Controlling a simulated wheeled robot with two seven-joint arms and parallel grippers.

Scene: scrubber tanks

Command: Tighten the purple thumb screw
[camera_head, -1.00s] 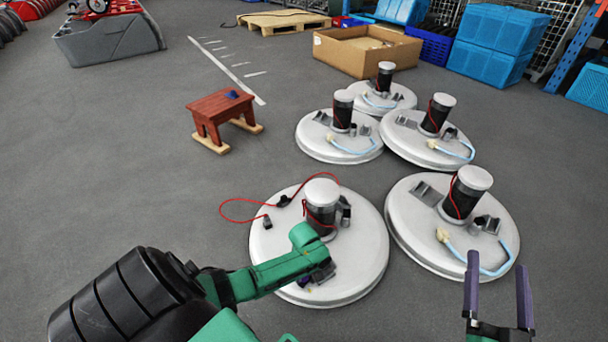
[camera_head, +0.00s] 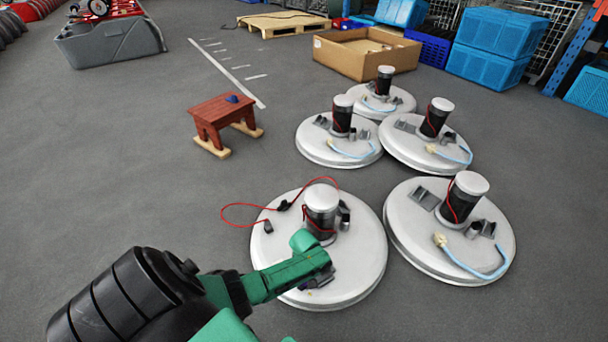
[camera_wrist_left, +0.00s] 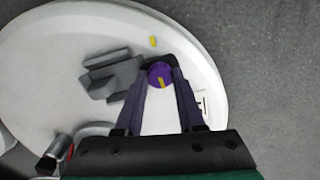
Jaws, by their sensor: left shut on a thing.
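The purple thumb screw (camera_wrist_left: 159,73) sits on the white tank lid (camera_wrist_left: 60,50). It shows in the left wrist view between the fingertips of my left gripper (camera_wrist_left: 161,76), which is shut on it. A yellow mark on the screw lies on its lower side, towards the gripper. Another yellow mark (camera_wrist_left: 153,41) is on the lid just above the screw. In the head view my left gripper (camera_head: 316,283) reaches down to the near part of the front left tank (camera_head: 360,265), and the screw cannot be made out there. My right gripper is not in view.
A grey bracket (camera_wrist_left: 113,75) stands close left of the screw. A black motor (camera_head: 320,212) with a white cap and a red cable (camera_head: 240,222) are on the same tank. Another tank (camera_head: 410,225) stands close right. A red stool (camera_head: 220,115) is behind left.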

